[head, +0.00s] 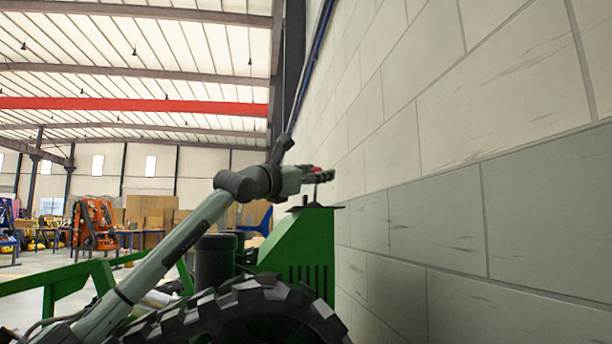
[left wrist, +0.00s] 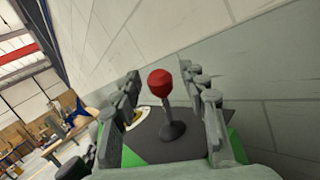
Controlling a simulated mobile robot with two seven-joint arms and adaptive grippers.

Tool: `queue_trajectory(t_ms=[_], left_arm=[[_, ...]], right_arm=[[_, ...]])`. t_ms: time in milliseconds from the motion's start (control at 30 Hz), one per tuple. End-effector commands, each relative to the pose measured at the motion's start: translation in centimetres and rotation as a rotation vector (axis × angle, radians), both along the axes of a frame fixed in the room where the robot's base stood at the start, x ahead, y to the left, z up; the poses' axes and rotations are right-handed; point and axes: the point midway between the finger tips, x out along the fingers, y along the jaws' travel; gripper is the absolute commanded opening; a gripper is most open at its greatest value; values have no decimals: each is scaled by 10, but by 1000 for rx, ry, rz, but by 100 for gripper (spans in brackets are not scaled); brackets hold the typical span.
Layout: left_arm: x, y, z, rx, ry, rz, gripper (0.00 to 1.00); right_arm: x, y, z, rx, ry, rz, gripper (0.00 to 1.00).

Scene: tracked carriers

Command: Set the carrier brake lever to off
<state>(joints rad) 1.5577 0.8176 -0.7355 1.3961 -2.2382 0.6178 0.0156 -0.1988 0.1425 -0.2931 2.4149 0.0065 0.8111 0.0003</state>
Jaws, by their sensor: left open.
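The brake lever is a dark stalk with a red ball knob (left wrist: 160,83), standing on a dark plate (left wrist: 150,143) on top of the green carrier (head: 292,240). In the left wrist view the stalk tilts slightly to the left. My left gripper (left wrist: 163,77) is open, with one finger on each side of the lever and a visible gap to both. In the head view the left gripper (head: 322,173) is above the carrier's top, and the lever is mostly hidden by it; only some red shows there. My right gripper is in neither view.
A pale block wall (head: 430,160) stands close along the right of the carrier. A large black track (head: 230,312) lies below my left arm. Green rails (head: 75,285) extend left. An orange machine (head: 93,225) and cardboard boxes (head: 150,212) stand far back.

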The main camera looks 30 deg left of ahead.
Motion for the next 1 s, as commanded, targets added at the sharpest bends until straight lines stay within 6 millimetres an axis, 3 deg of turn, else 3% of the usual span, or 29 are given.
queue_trajectory(t_ms=[533, 700, 1000], left_arm=[[-96, 22, -24, 3, 1, 2, 43], [-108, 24, -27, 1, 0, 1, 43], [-110, 24, -27, 0, 1, 0, 43]], right_arm=[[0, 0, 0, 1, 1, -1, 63], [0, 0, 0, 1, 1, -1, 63], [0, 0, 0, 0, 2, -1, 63]])
